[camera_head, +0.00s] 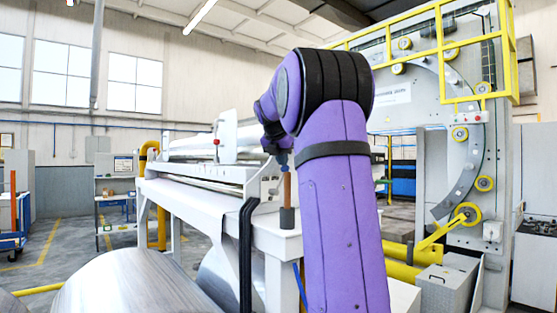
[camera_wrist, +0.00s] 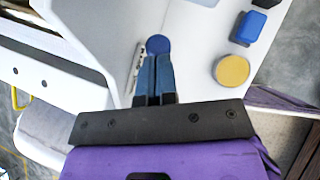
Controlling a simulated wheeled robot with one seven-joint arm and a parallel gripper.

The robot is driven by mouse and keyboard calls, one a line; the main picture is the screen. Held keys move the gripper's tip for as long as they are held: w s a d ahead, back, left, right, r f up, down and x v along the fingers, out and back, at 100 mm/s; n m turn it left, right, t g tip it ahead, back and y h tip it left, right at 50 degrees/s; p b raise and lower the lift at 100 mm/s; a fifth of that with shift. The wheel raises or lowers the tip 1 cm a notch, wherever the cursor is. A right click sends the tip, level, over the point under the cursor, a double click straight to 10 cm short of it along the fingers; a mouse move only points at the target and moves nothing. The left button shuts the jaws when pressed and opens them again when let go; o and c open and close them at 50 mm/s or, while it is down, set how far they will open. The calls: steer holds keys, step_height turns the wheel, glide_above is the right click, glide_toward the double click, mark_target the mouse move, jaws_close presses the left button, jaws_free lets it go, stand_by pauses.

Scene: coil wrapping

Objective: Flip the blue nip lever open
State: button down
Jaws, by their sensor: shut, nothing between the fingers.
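A round blue knob (camera_wrist: 158,45), which looks like the end of the nip lever, shows in the wrist view on a white panel (camera_wrist: 195,75) beside a printed label. My gripper (camera_wrist: 157,62) is shut and empty. Its two blue fingers point at the knob, and their tips overlap or lie right by its near edge; I cannot tell if they touch.
A yellow round button (camera_wrist: 232,70) and a blue block (camera_wrist: 250,27) sit right of the knob. The white machine (camera_head: 190,195) stands behind my arm, with metal coils (camera_head: 130,285) low in front. A yellow-railed ring frame (camera_head: 465,150) stands at the right.

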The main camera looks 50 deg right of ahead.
steer(key=shift+s+d+f, duration=0.1)
steer(key=shift+d, duration=0.4)
stand_by(0.4)
